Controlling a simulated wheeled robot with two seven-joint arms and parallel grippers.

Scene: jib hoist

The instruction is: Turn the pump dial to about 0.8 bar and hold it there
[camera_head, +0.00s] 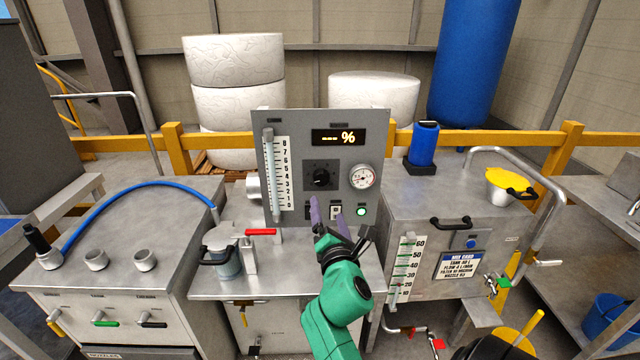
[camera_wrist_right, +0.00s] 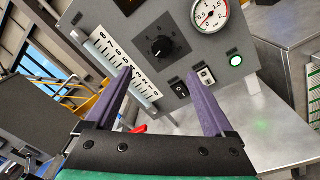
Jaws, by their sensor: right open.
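The pump dial is a black knob (camera_head: 320,177) on the grey control panel (camera_head: 378,125); it also shows in the right wrist view (camera_wrist_right: 159,47). A round pressure gauge (camera_head: 363,177) sits to its right; in the right wrist view (camera_wrist_right: 210,14) its scale shows, but I cannot read the needle exactly. My right gripper (camera_head: 326,206) is open and empty, with purple fingers in front of the panel, below the dial and apart from it. The fingers also show in the right wrist view (camera_wrist_right: 160,95), spread wide. My left gripper is not in view.
A display (camera_head: 339,137) reads dashes and a percent sign. Switches (camera_head: 336,212) and a lit green button (camera_head: 361,211) sit under the gauge. A scaled flow tube (camera_head: 270,175) stands left of the dial.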

